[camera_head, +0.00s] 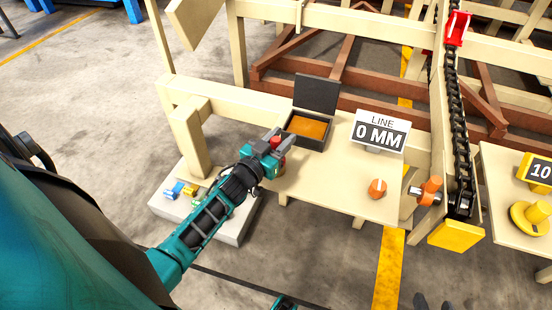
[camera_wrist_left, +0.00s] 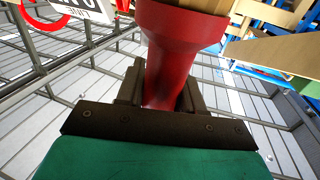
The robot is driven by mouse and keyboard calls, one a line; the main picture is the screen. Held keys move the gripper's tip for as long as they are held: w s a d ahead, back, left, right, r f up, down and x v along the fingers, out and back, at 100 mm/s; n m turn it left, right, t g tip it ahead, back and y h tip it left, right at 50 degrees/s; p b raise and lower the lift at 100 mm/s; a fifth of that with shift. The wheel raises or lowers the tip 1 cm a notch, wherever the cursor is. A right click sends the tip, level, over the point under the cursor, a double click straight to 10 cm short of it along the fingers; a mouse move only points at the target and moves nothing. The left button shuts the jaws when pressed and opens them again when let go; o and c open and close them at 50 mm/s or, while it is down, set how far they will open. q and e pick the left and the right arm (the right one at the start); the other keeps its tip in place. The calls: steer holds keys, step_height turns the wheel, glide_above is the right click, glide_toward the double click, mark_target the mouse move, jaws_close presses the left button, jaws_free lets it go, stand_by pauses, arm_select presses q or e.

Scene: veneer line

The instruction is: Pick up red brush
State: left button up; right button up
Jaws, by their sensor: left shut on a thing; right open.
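The red brush (camera_wrist_left: 180,55) is between the fingers of my left gripper (camera_wrist_left: 160,92) in the left wrist view. Its red body flares toward the top, where a tan part shows at the picture's upper edge. In the head view, my left gripper (camera_head: 278,143) is over the left end of the pale table, beside the dark open box, with a little red of the brush (camera_head: 275,142) showing at the fingers. The gripper hides most of the brush there, and I cannot tell whether it touches the table. My right gripper (camera_head: 434,303) shows only as dark fingertips at the bottom edge, apart and empty.
The open dark box (camera_head: 318,143) holds an orange surface. A "LINE 0 MM" sign (camera_head: 381,132) and an orange knob (camera_head: 377,188) are on the pale table (camera_head: 340,193). A chain (camera_head: 456,130) hangs at the right. A grey block (camera_head: 225,228) with small coloured pieces is at the left.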

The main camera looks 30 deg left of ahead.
arm_select(q)
steer(key=c, duration=0.3)
step_height(320, 180, up, 20)
steer(key=p, duration=0.8)
